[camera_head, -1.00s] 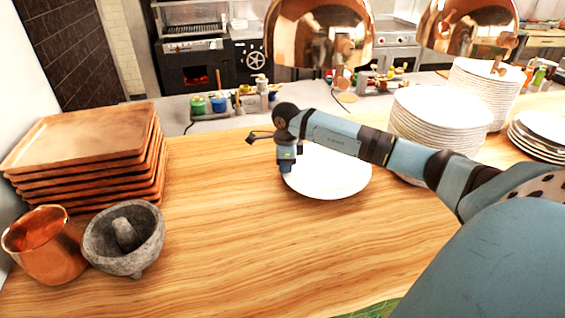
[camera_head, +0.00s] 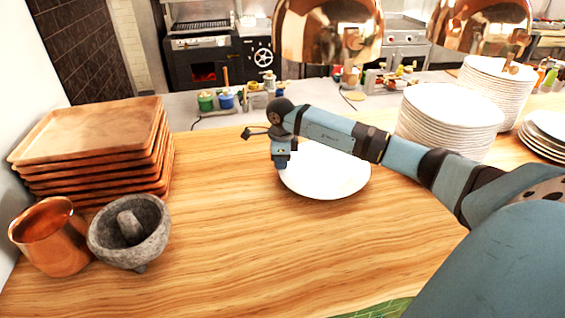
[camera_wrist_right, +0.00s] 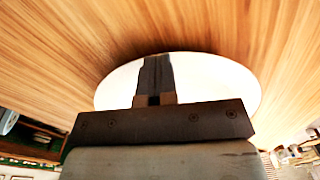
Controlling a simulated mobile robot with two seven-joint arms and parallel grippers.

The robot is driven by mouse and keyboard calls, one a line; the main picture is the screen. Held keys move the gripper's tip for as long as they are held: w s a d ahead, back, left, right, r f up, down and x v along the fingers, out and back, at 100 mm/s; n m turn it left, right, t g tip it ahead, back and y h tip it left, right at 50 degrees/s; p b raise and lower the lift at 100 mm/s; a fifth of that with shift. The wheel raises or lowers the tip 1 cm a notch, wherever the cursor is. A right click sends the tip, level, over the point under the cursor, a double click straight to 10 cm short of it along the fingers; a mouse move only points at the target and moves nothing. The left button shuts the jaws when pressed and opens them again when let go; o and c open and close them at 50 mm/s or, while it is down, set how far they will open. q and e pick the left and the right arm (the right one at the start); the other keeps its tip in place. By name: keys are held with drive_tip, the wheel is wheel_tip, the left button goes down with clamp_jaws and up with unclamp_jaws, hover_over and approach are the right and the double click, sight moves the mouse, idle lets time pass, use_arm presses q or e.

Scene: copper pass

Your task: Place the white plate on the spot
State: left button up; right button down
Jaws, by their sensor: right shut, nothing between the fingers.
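The white plate (camera_head: 330,178) lies on the wooden counter in the middle of the head view, partly covered by my right arm. My right gripper (camera_head: 281,166) points down at the plate's left edge. In the right wrist view the shut fingers (camera_wrist_right: 155,72) overlap the white plate (camera_wrist_right: 215,85), with nothing held between them. I cannot tell whether the fingertips touch the plate. No spot marking can be made out for certain. My left gripper is not in view.
Stacked copper trays (camera_head: 95,145), a copper cup (camera_head: 48,240) and a stone mortar (camera_head: 128,235) stand at left. Plate stacks (camera_head: 450,120) stand at right. Copper lamps (camera_head: 328,30) hang above. A green surface (camera_head: 378,310) shows at the bottom edge. The counter's middle front is clear.

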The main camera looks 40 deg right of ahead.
drive_tip(key=shift+w+r, duration=0.1)
drive_tip(key=shift+r, duration=0.45)
drive_tip(key=shift+d, duration=0.1)
drive_tip(key=w+a+b, duration=0.1)
drive_tip(key=w+a, duration=0.2)
drive_tip(key=a, duration=0.1)
drive_tip(key=w+a+b, duration=0.2)
drive_tip(key=w+a, duration=0.2)
drive_tip(key=shift+w+a, duration=0.1)
drive_tip(key=shift+a, duration=0.05)
drive_tip(key=shift+w+a, duration=0.35)
drive_tip(key=shift+a, duration=0.05)
